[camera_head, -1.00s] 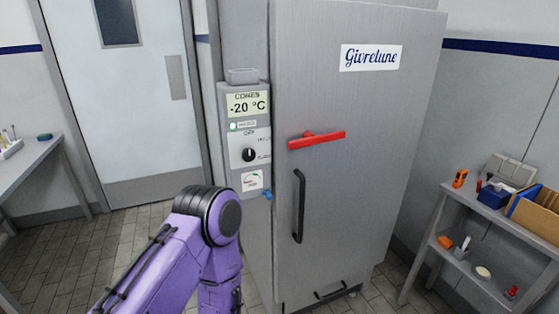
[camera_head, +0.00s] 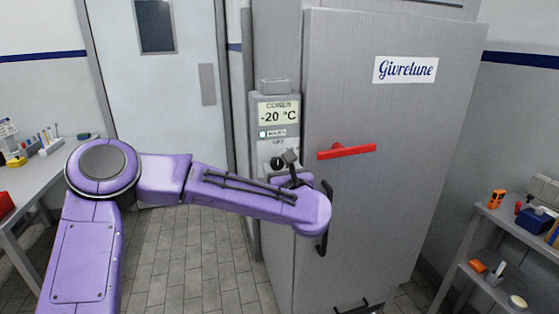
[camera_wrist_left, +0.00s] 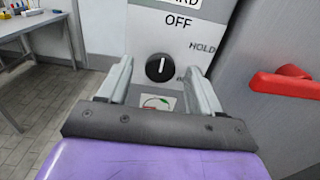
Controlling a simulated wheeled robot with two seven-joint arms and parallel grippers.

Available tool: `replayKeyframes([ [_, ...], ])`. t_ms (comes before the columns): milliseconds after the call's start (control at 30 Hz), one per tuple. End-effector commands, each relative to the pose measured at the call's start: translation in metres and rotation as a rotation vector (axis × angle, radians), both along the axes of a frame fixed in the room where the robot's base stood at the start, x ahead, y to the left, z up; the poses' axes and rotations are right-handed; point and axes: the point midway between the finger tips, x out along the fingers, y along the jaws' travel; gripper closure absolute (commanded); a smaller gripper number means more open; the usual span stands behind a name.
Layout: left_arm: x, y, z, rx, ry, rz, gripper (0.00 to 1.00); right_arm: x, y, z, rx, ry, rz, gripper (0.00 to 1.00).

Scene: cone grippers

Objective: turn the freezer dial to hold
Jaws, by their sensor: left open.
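The freezer dial (camera_wrist_left: 160,67) is a round black knob with a white pointer mark pointing up toward the OFF label. The word HOLD (camera_wrist_left: 203,47) is printed to its upper right. In the head view the dial (camera_head: 277,163) is partly hidden by my left gripper (camera_head: 283,165). In the left wrist view my left gripper (camera_wrist_left: 158,88) is open, one finger on each side of the dial, with gaps between fingers and knob. Its fingers seem apart from the dial; the exact depth is hard to tell. My right gripper does not show.
The grey freezer (camera_head: 400,130) stands to the right, with a red lever (camera_head: 346,151) and a black door handle (camera_head: 325,240). A display (camera_head: 278,115) reads -20 °C above the dial. A shelf (camera_head: 500,225) stands at right, a table (camera_head: 45,172) at left.

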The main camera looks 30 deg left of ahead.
Motion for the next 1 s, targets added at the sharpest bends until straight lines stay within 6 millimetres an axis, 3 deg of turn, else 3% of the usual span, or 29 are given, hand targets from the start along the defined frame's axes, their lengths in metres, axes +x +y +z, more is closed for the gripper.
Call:
replayKeyframes([
  [367,0.0089,0.0106,-0.0014,0.002,0.002,-0.001,0.36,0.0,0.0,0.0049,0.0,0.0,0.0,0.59],
  [467,0.0089,0.0106,-0.0014,0.002,0.002,-0.001,0.62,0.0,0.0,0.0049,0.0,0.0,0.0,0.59],
  [533,0.0088,0.0105,-0.0014,0.002,0.002,-0.001,0.85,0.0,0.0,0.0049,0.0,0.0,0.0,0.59],
  [567,0.0087,0.0104,-0.0014,0.002,0.002,-0.001,0.9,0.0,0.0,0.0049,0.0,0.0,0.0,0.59],
  [1000,0.0088,0.01,-0.0027,0.054,0.064,-0.001,0.9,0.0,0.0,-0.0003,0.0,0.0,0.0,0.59],
])
